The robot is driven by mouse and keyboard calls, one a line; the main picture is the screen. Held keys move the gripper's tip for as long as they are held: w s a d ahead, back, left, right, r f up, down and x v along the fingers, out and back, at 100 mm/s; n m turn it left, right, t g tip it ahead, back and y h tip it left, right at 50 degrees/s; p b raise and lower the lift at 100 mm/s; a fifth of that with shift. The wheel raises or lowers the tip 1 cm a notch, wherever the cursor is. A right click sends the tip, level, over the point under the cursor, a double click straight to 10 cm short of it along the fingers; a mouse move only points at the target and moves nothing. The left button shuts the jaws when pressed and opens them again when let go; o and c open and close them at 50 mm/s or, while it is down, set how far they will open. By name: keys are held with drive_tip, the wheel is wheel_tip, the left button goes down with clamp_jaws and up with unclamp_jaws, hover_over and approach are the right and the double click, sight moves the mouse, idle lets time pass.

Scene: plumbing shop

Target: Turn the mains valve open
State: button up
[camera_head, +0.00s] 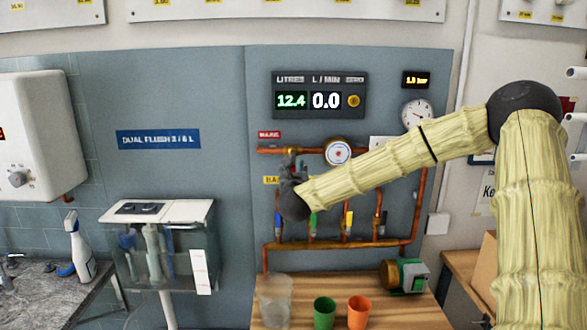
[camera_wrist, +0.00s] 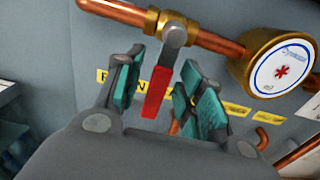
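The mains valve (camera_wrist: 165,30) is a brass fitting on the horizontal copper pipe. Its red lever (camera_wrist: 157,92) hangs down, crosswise to the pipe. My gripper (camera_wrist: 165,95) is open, with one teal-padded finger on each side of the red lever and a visible gap to each. In the head view the valve body (camera_head: 291,152) shows just above my gripper (camera_head: 289,172), below and right of the red MAINS label (camera_head: 269,135). My gripper and arm hide the lever there. The display (camera_head: 320,95) reads 12.4 litres and 0.0 L/min.
A round white meter (camera_head: 338,152) sits right of the valve on the same pipe. Below are branch valves with blue, green and yellow (camera_head: 348,219) handles. A bench (camera_head: 385,315) holds a clear jug (camera_head: 275,300), a green cup (camera_head: 324,312) and an orange cup (camera_head: 359,311).

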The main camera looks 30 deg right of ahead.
drive_tip(key=shift+c, duration=0.4)
drive_tip(key=shift+w, duration=0.1)
clamp_jaws()
drive_tip(key=shift+d+f+b, duration=0.15)
drive_tip(key=shift+f+b, duration=0.1)
drive_tip(key=shift+b, duration=0.35)
